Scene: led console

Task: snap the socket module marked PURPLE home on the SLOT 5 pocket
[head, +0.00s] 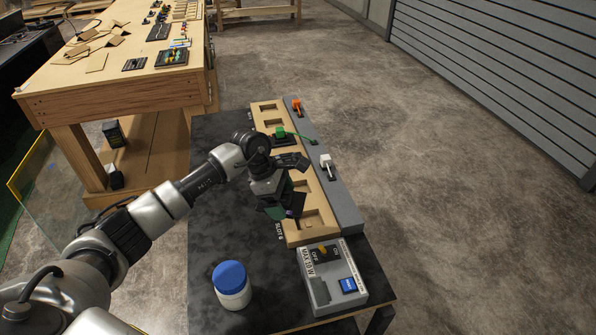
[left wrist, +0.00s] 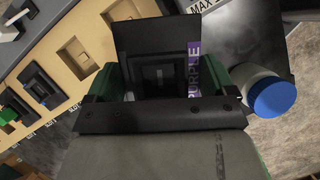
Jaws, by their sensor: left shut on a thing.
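My left gripper (head: 284,208) is shut on a black socket module (left wrist: 157,42), held above the front part of the tan pocket board (head: 327,235). In the head view the arm hides most of the module. Two empty pockets show beside it in the left wrist view, a nearer one (left wrist: 78,58) and one at the top (left wrist: 121,10). In the head view the front pocket (head: 311,220) is empty, and the pocket behind it is partly covered by my gripper. Slot labels are too small to read surely. My right gripper is out of view.
A black module with a green plug (head: 281,132) and another black module (head: 292,161) sit farther back on the board. A grey rail (head: 345,208) with orange and white (head: 326,160) plugs runs alongside. A switch box (head: 332,280) and a blue-lidded bottle (head: 232,288) stand in front.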

